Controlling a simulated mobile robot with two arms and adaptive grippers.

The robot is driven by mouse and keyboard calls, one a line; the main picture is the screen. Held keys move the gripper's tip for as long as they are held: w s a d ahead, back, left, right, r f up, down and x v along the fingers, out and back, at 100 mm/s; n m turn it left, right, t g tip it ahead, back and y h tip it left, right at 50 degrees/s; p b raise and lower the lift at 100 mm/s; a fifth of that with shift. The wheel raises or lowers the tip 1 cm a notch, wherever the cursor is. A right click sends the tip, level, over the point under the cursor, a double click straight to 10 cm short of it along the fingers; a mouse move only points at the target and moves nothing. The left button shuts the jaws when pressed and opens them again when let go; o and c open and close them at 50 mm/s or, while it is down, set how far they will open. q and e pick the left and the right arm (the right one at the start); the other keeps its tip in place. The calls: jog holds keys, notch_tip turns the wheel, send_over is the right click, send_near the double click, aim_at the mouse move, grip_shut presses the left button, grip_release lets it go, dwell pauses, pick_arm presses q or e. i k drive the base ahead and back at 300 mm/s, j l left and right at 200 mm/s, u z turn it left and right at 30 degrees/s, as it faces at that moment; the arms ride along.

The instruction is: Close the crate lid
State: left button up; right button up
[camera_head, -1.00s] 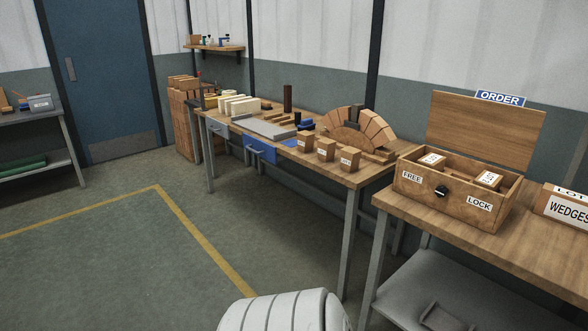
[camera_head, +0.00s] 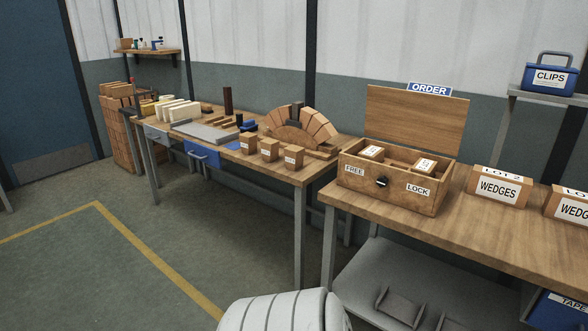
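The wooden crate (camera_head: 362,190) stands on the right-hand workbench, near its left end. Its lid (camera_head: 416,122) is open and stands upright at the back, with a blue ORDER sign (camera_head: 430,90) at its top edge. The front wall carries a black knob (camera_head: 382,182) between a FREE label (camera_head: 355,170) and a LOCK label (camera_head: 418,190). Two labelled blocks sit inside, a left one (camera_head: 371,152) and a right one (camera_head: 424,165). Neither of my grippers shows in the head view.
The crate's workbench (camera_head: 460,229) has a grey lower shelf. WEDGES boxes (camera_head: 497,188) stand right of the crate. A second bench (camera_head: 317,175) to the left holds a brick arch (camera_head: 300,128) and small boxes. The floor (camera_head: 80,262) at left is clear, with yellow lines.

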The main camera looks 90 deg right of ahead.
aim_at(429, 121)
jog(key=z, duration=1.9)
